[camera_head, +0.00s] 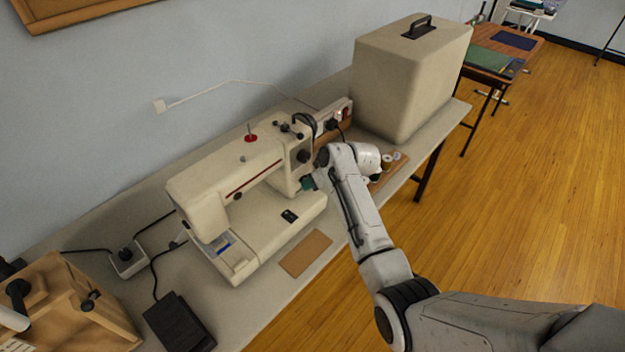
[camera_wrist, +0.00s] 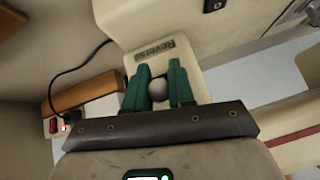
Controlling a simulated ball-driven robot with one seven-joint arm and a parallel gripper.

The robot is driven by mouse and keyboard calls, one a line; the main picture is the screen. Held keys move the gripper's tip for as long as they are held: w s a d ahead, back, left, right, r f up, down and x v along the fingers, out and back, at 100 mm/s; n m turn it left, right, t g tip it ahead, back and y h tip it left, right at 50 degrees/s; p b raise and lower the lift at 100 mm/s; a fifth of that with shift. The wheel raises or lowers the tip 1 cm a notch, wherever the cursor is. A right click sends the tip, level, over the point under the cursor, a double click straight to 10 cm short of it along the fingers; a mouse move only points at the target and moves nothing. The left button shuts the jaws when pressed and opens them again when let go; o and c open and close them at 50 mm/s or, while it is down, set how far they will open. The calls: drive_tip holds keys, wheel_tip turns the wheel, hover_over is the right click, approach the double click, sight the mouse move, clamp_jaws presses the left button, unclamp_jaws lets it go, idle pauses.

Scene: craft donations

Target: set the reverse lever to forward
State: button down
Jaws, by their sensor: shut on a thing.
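The cream sewing machine (camera_head: 235,185) stands on the long table against the wall. In the wrist view, a "Reverse" label (camera_wrist: 155,50) is on a cream panel of the machine. Just below the label, the round grey knob of the reverse lever (camera_wrist: 158,90) sits between the two green fingers of my gripper (camera_wrist: 158,88). My gripper is shut on this knob. In the head view, my gripper (camera_head: 307,184) is at the right end of the machine, where my arm hides the lever. I cannot tell the lever's exact setting.
A large cream case (camera_head: 405,85) stands behind my arm. Thread spools (camera_head: 387,161) lie on a board beside the arm. A power strip (camera_wrist: 55,124) with a lit switch is near the machine. A brown card (camera_head: 305,253) and a black pedal (camera_head: 178,325) lie in front.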

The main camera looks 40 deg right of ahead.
drive_tip(key=shift+w+d+r, duration=0.1)
drive_tip(key=shift+w+r, duration=0.2)
drive_tip(key=shift+r, duration=0.15)
drive_tip(key=c, duration=1.4)
unclamp_jaws()
drive_tip(key=o, duration=0.3)
drive_tip(key=shift+f, duration=0.2)
drive_tip(key=shift+o, duration=0.2)
drive_tip(key=shift+s, duration=0.1)
drive_tip(key=v, duration=1)
drive_tip(key=shift+s+r+b, duration=0.2)
drive_tip(key=shift+s+b, duration=0.15)
drive_tip(key=shift+b, duration=0.1)
